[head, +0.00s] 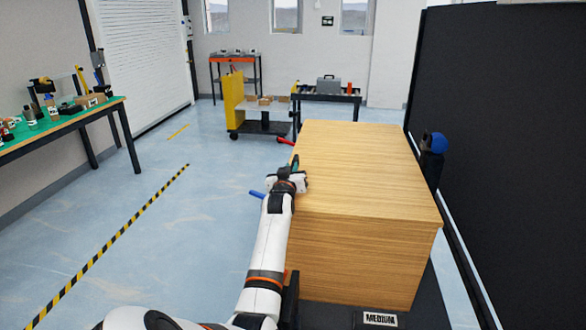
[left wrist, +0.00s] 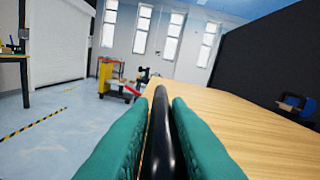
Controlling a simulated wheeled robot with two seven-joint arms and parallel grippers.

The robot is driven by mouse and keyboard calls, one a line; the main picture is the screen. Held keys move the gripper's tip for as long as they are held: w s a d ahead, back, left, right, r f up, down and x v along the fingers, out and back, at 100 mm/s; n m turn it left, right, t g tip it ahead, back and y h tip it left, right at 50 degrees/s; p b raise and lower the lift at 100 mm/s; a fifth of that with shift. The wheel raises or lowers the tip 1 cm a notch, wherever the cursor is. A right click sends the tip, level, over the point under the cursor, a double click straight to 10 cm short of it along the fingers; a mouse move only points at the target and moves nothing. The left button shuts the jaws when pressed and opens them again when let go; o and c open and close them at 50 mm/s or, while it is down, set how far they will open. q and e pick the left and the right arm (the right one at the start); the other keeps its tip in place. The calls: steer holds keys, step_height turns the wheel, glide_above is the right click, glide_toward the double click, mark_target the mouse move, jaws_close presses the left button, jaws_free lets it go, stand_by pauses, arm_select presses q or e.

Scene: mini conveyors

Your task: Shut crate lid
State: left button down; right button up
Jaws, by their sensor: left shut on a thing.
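The wooden crate (head: 350,262) stands in front of me on a dark base with a "MEDIUM" label. Its light wooden lid (head: 365,170) lies across the top, with no clear gap along the front edge. My left gripper (head: 293,165) is at the lid's left edge. In the left wrist view its green fingers (left wrist: 160,105) are shut on a black rounded bar (left wrist: 160,145), which looks like a handle beside the lid. The lid's surface (left wrist: 245,115) spreads to the right of the fingers. How the bar joins the lid is hidden. My right gripper is not in view.
A dark wall panel (head: 510,150) stands close on the right, with a blue-topped device (head: 437,143) beside the crate. A yellow cart (head: 236,100) and a table with a grey toolbox (head: 328,85) are behind. A green workbench (head: 60,120) is at left. The left floor is clear.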

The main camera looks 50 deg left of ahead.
arm_select(q)
steer(key=shift+d+f, duration=0.1)
steer(key=shift+f, duration=0.5)
steer(key=c, duration=1.4)
jaws_free()
steer(key=shift+r, duration=0.1)
steer(key=shift+r, duration=0.1)
steer(key=b+v, duration=0.1)
steer(key=v, duration=1.1)
